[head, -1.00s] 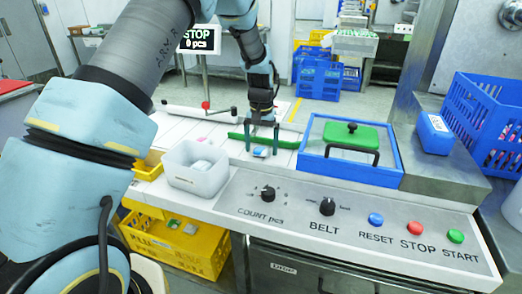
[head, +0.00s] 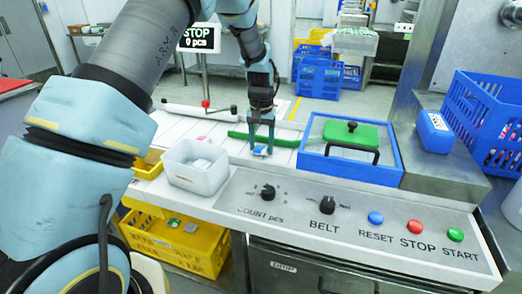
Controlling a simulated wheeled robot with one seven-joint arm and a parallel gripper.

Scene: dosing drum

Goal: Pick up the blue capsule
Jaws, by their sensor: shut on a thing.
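The blue capsule (head: 261,151) is a small light-blue piece on the white slatted surface, left of the blue-framed box. My gripper (head: 262,147) points down over it, with one finger on each side. The fingers are shut on the capsule, which is partly hidden between them. It is at or very close to the surface; I cannot tell whether it is touching.
A white bin (head: 195,168) with pale pieces stands left of my gripper. A green bar (head: 240,136) lies just behind. The blue-framed box (head: 350,165) with a green lid (head: 351,132) is at right. The control panel (head: 350,215) is in front.

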